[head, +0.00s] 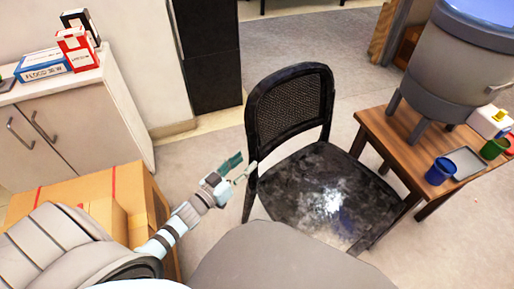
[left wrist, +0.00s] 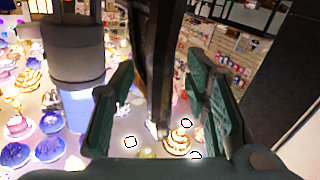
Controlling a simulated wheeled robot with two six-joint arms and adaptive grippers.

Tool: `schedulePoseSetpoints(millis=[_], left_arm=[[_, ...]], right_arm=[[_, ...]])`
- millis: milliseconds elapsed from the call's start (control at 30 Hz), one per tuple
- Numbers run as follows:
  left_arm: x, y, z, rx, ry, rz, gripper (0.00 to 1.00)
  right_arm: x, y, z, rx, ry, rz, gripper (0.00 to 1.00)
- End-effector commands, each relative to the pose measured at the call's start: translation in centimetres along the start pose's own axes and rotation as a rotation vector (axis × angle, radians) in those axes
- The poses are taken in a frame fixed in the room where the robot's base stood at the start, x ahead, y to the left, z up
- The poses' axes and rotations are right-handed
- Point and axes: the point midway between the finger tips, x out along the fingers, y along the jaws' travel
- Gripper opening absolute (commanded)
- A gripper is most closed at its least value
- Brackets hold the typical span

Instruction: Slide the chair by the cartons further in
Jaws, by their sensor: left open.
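A black chair (head: 315,190) with a mesh back and a worn, shiny seat stands in the middle of the head view, beside a wooden side table. Cardboard cartons (head: 140,190) are on the floor at the lower left. My left gripper (head: 243,170) is open at the left upright of the chair's back. In the left wrist view a dark upright bar (left wrist: 160,60) stands between the two spread green fingers of my left gripper (left wrist: 163,118). I cannot tell whether a finger touches it. My right gripper is not in view.
The wooden table (head: 372,121) at the right holds a big grey drum (head: 455,70), a blue cup (head: 440,172), a green cup (head: 494,148) and a tray (head: 466,162). A white cabinet (head: 100,110) with boxes stands at the left. Open floor (head: 300,45) lies behind the chair.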

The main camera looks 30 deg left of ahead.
Motion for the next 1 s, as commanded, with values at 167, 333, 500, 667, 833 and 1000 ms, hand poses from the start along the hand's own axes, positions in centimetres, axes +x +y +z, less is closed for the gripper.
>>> schedulePoseSetpoints(millis=[167,333,500,667,833,1000], left_arm=[[3.6,0.0,0.1,-0.001,0.003,0.000,0.42],[6.6,-0.1,0.2,-0.001,0.001,-0.001,0.42],[8.2,0.0,0.1,-0.001,0.000,-0.001,0.42],[8.5,0.0,0.1,-0.001,-0.001,0.000,0.42],[8.5,0.0,0.0,-0.001,-0.001,0.000,0.42],[8.5,0.0,0.0,-0.001,-0.001,0.000,0.15]], right_arm=[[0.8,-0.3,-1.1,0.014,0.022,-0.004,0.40],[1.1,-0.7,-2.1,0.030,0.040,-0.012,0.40],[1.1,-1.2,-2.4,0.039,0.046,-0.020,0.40],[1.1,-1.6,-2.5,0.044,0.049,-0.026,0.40],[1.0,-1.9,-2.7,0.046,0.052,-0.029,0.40],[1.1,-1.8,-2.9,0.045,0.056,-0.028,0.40]])
